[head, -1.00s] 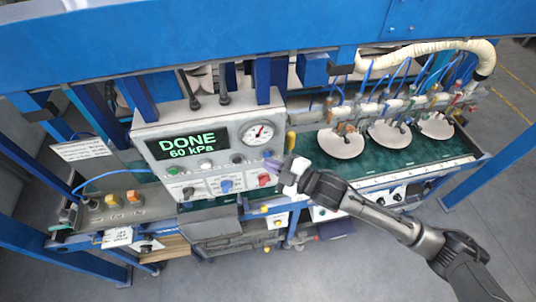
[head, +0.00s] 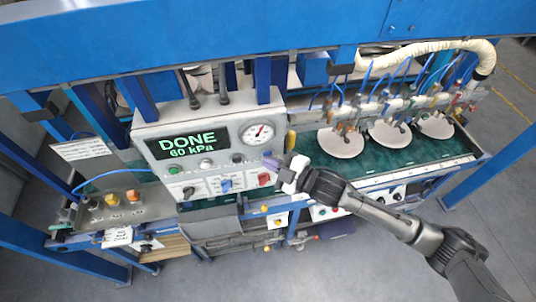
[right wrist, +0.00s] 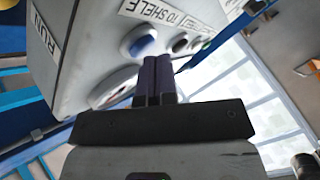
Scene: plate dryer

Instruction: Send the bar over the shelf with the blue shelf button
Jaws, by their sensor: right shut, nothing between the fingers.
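The control box (head: 208,128) reads DONE and 60 kPa. In the right wrist view a blue button (right wrist: 142,45) sits on its panel beside a label (right wrist: 175,18) reading TO SHELF. My right gripper (head: 269,160) is at the box's right edge, its dark purple fingers shut and empty. In the right wrist view the fingertips (right wrist: 156,60) are close beside the blue button; I cannot tell whether they touch the panel. The bar (head: 395,103) with hoses and cups hangs over white plates (head: 341,142) on the green bed at right. My left gripper is not in view.
A blue beam (head: 270,35) crosses above the box. Red (head: 264,179) and blue (head: 226,184) knobs lie just below my right gripper. A pressure gauge (head: 257,134) is above it. Grey floor is open at lower right.

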